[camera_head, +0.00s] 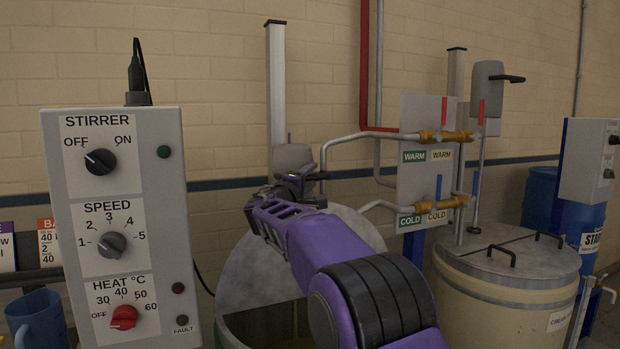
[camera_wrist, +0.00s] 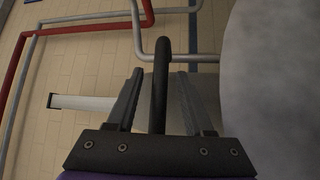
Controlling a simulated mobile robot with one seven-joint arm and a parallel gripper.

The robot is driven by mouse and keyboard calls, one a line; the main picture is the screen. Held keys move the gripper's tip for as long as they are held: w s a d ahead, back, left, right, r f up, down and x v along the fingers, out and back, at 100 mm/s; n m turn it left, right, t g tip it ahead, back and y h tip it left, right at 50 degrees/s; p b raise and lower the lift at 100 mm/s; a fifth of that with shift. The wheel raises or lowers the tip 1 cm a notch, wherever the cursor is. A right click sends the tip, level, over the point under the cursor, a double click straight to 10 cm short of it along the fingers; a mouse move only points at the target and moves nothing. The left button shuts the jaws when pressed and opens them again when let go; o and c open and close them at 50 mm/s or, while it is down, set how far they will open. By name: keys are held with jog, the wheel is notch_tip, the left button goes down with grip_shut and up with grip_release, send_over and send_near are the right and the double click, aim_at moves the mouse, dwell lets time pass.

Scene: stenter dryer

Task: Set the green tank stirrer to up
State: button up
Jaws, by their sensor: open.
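The near stirrer's grey head (camera_head: 291,157) sits low on its pale upright post (camera_head: 276,85), above the green tank (camera_head: 262,326). My arm hides part of the tank and of the stirrer. My gripper (camera_head: 300,180) is at the stirrer's black handle (camera_head: 318,176). In the wrist view the handle (camera_wrist: 160,85) is a dark bar lying between the two fingers of my open gripper (camera_wrist: 157,100). A gap shows on each side of the bar, so the fingers stand around it without closing on it.
A control box (camera_head: 110,225) with STIRRER, SPEED and HEAT knobs stands close at left. The stirrer knob (camera_head: 100,162) points toward OFF. Warm and cold pipes (camera_head: 372,137) run at right. A cream tank (camera_head: 505,280) stands beyond, with another stirrer head (camera_head: 487,82) raised high.

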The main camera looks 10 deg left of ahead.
grip_shut()
dwell(1.3)
